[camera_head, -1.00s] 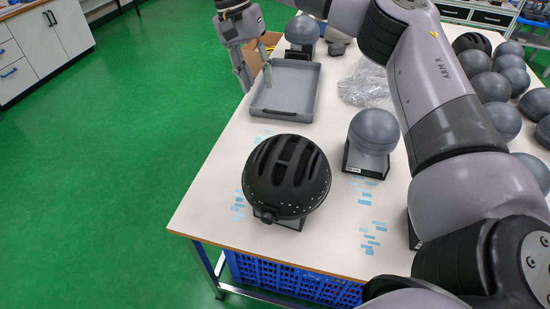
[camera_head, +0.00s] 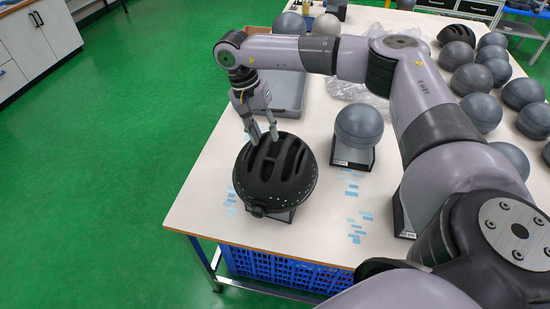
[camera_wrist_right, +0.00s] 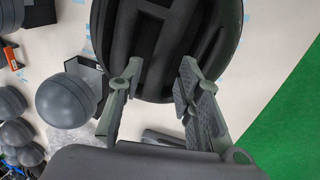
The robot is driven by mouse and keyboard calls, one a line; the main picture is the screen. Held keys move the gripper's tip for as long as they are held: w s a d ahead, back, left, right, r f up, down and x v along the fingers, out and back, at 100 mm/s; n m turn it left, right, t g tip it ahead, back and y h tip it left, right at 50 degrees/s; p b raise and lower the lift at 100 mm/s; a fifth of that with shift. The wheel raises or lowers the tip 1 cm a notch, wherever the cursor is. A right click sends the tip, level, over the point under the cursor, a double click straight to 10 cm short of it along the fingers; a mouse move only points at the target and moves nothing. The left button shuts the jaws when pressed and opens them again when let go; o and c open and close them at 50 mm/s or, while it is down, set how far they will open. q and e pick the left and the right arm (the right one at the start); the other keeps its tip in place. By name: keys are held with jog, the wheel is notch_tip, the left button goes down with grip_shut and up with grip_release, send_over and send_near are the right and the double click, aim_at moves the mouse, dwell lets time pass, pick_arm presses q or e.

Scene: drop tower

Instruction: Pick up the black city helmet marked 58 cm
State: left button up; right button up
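The black helmet (camera_head: 275,178) with long vents sits on a small dark stand near the table's front-left corner. I cannot read a size mark on it. My right gripper (camera_head: 263,138) points down at the helmet's far edge, its two fingers spread apart and empty. In the right wrist view the helmet (camera_wrist_right: 165,45) fills the top, and the gripper (camera_wrist_right: 160,68) has one finger on each side of its near rim area. I cannot tell whether the fingers touch the shell. My left gripper is not in view.
A grey ball-shaped headform (camera_head: 358,128) on a black stand is right of the helmet. A grey tray (camera_head: 288,92) and clear plastic wrap (camera_head: 350,88) lie behind. Another black helmet (camera_head: 456,34) and several grey balls crowd the right. Blue marks lie on the white tabletop (camera_head: 200,196).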

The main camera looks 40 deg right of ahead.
jog(key=shift+s+d+f, duration=0.1)
jog(key=shift+s+f, duration=0.1)
jog(key=shift+f, duration=0.4)
jog(key=shift+c, duration=0.4)
grip_shut()
